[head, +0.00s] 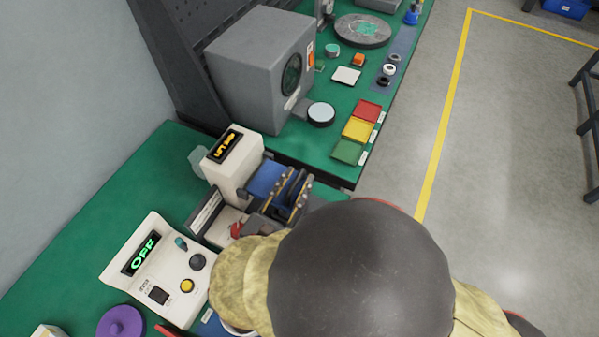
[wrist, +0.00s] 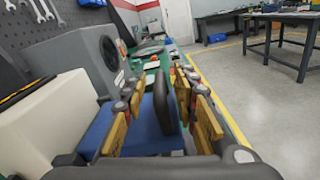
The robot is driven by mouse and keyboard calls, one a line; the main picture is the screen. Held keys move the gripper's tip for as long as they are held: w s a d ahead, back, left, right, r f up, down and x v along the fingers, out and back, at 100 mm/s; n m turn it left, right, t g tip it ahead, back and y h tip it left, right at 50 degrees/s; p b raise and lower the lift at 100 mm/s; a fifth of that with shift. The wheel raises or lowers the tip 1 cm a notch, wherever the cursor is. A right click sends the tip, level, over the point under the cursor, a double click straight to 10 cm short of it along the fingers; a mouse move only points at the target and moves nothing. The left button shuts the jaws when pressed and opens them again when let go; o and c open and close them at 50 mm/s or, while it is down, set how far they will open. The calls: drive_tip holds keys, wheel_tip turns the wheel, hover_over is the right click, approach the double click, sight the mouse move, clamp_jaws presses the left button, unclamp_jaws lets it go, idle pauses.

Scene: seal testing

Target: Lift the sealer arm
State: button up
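The sealer (head: 233,165) is a white box with a lit orange display, left of centre in the head view. Its white body (wrist: 60,115) fills the left of the wrist view. A blue sealer arm (head: 266,180) reaches from it towards my gripper (head: 291,196). In the wrist view the blue part (wrist: 146,132) shows low between my fingers. A dark, rounded upright piece (wrist: 163,100), seemingly the sealer arm's handle, stands between the yellow finger pads. My gripper (wrist: 160,92) is open around it, with a visible gap on the left side. Contact on the right cannot be told.
A control box (head: 160,270) reading OFF stands on the green bench at left, near a purple disc (head: 121,322). A grey machine (head: 262,65) stands behind. Red, yellow and green trays (head: 358,130) lie on the far bench.

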drive_tip(key=shift+c, duration=1.4)
drive_tip(key=c, duration=0.4)
clamp_jaws()
